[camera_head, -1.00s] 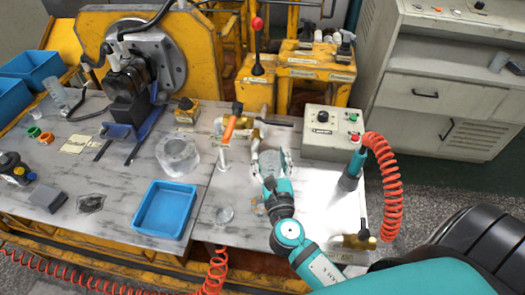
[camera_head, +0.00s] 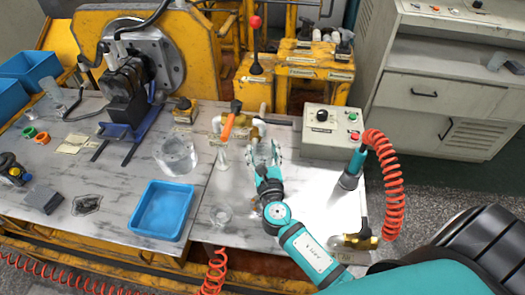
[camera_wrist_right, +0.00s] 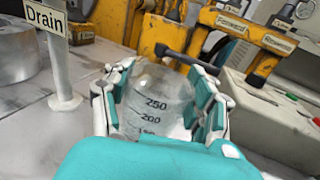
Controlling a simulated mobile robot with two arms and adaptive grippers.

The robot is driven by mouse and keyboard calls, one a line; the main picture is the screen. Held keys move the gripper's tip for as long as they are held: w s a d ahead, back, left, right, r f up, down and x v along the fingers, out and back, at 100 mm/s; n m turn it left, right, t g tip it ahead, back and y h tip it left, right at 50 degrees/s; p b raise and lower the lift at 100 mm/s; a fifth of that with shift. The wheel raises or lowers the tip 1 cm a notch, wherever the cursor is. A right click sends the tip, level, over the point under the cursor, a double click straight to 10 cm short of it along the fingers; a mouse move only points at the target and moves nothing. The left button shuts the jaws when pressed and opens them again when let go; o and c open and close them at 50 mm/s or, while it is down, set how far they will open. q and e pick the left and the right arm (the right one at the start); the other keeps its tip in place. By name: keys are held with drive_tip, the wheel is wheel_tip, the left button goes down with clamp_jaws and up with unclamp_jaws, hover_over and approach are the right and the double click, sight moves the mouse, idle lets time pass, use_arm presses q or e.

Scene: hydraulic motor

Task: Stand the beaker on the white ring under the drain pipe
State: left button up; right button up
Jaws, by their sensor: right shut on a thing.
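My right gripper (camera_head: 265,156) is near the drain fittings at the back of the bench. It is shut on the clear beaker (camera_wrist_right: 155,102), which the right wrist view shows upright between the two fingers, marks facing me. In the head view the gripper mostly hides the beaker. A white pipe bend (camera_head: 259,127) is just behind the gripper, beside an orange-handled valve (camera_head: 227,127). A white post with a "Drain" label (camera_wrist_right: 46,18) stands left of the beaker. I cannot make out the white ring. My left gripper is not in view.
A control box (camera_head: 330,132) is close on the right. A small clear glass item (camera_head: 221,214) stands in front. A coiled red hose (camera_head: 389,185) is at the right edge.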

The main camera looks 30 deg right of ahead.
drive_tip(key=o, duration=1.2)
drive_tip(key=shift+f, duration=0.1)
drive_tip(key=shift+r, duration=0.2)
drive_tip(key=shift+s+a+f, duration=0.1)
drive_tip(key=shift+s+f, duration=0.05)
drive_tip(key=shift+s, duration=0.2)
drive_tip(key=v, duration=1.1)
drive_tip(key=shift+s+b, duration=0.15)
drive_tip(key=shift+b, duration=0.15)
